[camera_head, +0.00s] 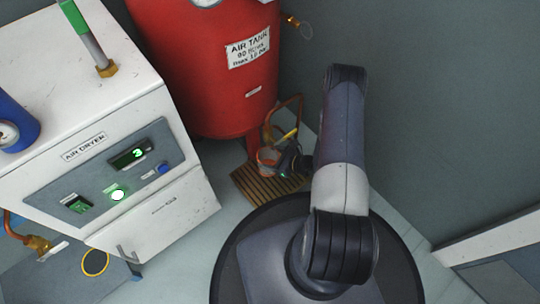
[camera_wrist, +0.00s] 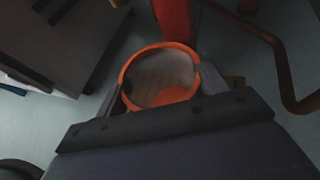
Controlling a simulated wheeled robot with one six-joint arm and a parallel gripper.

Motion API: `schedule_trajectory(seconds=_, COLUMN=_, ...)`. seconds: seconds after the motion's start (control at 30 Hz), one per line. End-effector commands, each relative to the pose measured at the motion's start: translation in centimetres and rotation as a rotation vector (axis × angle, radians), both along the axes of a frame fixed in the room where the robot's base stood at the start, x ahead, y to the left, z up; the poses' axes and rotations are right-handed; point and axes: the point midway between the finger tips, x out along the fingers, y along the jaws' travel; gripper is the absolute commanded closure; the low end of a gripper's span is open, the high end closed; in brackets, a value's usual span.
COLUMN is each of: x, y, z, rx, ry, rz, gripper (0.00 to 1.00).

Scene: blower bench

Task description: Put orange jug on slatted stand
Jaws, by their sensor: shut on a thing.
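The orange jug (camera_head: 267,158) is in the head view near the foot of the red tank, partly hidden by my gripper (camera_head: 286,160). My gripper is shut on the jug from the right. The slatted stand (camera_head: 249,186) is a brown wooden grid on the floor, and the jug appears over its back part. I cannot tell whether the jug touches the slats. In the wrist view the jug's round orange rim (camera_wrist: 128,72) and open mouth show beyond the dark gripper body, and the jug's lower part is hidden.
The red air tank (camera_head: 205,70) stands right behind the stand, with a copper pipe (camera_head: 297,103) beside it. The white air dryer (camera_head: 80,120) stands to the left. A grey wall (camera_head: 430,110) is on the right. Bare floor (camera_head: 205,243) lies in front of the stand.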

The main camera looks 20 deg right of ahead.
Motion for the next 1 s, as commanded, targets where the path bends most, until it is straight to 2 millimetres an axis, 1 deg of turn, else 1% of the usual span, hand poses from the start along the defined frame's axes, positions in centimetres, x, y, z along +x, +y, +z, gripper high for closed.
schedule_trajectory(seconds=0.03, x=0.0, y=0.0, z=0.0, rx=0.000, ry=-0.001, rz=0.000, gripper=0.69)
schedule_trajectory(seconds=0.07, x=0.0, y=0.0, z=0.0, rx=-0.001, ry=-0.001, rz=0.000, gripper=0.30)
schedule_trajectory(seconds=0.3, x=0.0, y=0.0, z=0.0, rx=-0.001, ry=-0.001, rz=0.000, gripper=0.10)
schedule_trajectory(seconds=0.57, x=0.0, y=0.0, z=0.1, rx=-0.001, ry=-0.001, rz=0.000, gripper=0.10)
schedule_trajectory(seconds=0.67, x=0.1, y=0.0, z=0.6, rx=-0.001, ry=-0.002, rz=0.000, gripper=0.10)
schedule_trajectory(seconds=0.73, x=0.1, y=0.0, z=1.3, rx=-0.001, ry=-0.002, rz=0.000, gripper=0.10)
schedule_trajectory(seconds=1.0, x=-3.2, y=-3.4, z=3.6, rx=0.001, ry=0.001, rz=-0.008, gripper=0.10)
